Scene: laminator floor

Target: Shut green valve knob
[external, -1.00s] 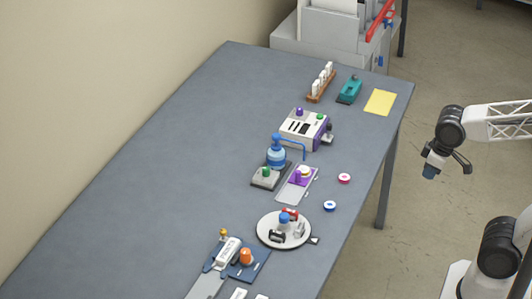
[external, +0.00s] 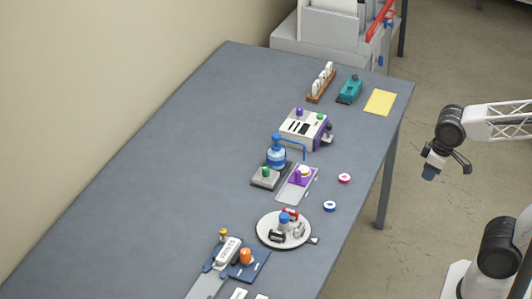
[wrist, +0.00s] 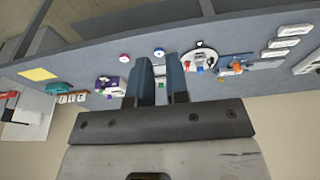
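Two green knobs show in the external view, and I cannot tell for sure which is the valve knob. One green knob (external: 266,171) stands on a small grey block beside a blue pump bottle (external: 276,153). Another green knob (external: 320,117) sits on top of a white box (external: 303,128) with dark slots. In the wrist view these are tiny and partly hidden behind my gripper. My gripper (wrist: 159,62) is open, with two blue fingers apart and nothing between them. In the external view my gripper (external: 429,173) hangs off the table's right side, well away from both knobs.
A purple-and-grey plate (external: 296,185), a round white tray (external: 266,235) and two small discs (external: 344,178) lie near the table's right edge. A blue board with an orange knob (external: 246,256) is at the front. The table's left side is clear.

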